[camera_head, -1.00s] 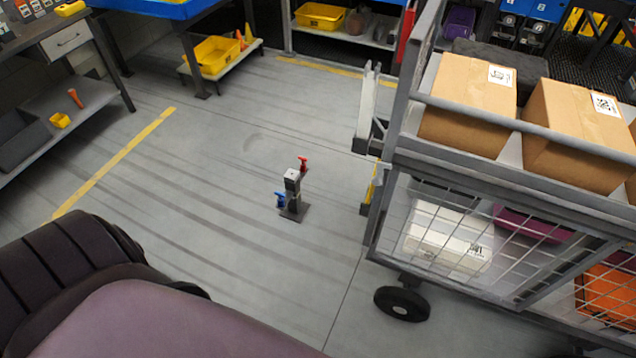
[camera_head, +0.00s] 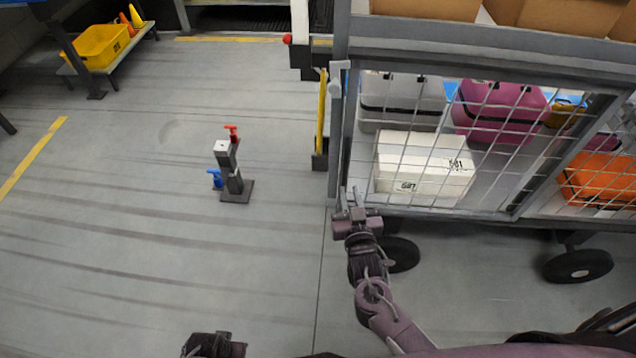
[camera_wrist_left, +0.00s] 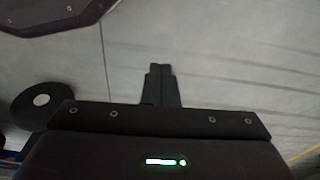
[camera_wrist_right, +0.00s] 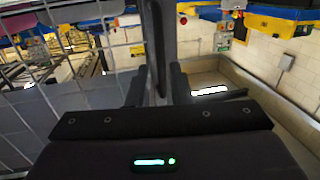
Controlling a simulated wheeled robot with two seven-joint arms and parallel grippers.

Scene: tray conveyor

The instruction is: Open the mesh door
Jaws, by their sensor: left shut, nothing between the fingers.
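The mesh door (camera_head: 478,165) is a grey wire grid in a metal frame on the front of the cart. In the head view it looks flush with the cart front, so shut. My right gripper (camera_head: 350,196) is at the lower left corner of the door, by its upright frame edge. In the right wrist view the fingers (camera_wrist_right: 158,88) are apart with a dark upright bar (camera_wrist_right: 158,40) between them; I cannot tell whether they touch it. My left gripper (camera_wrist_left: 162,72) is shut and empty above the floor, away from the door.
Behind the mesh stand a white box (camera_head: 422,165) and a magenta case (camera_head: 500,108). Cardboard boxes (camera_head: 570,18) lie on top. Cart wheels (camera_head: 578,265) are below. A small stand (camera_head: 235,180) with red and blue handles is on the floor to the left. The floor around it is clear.

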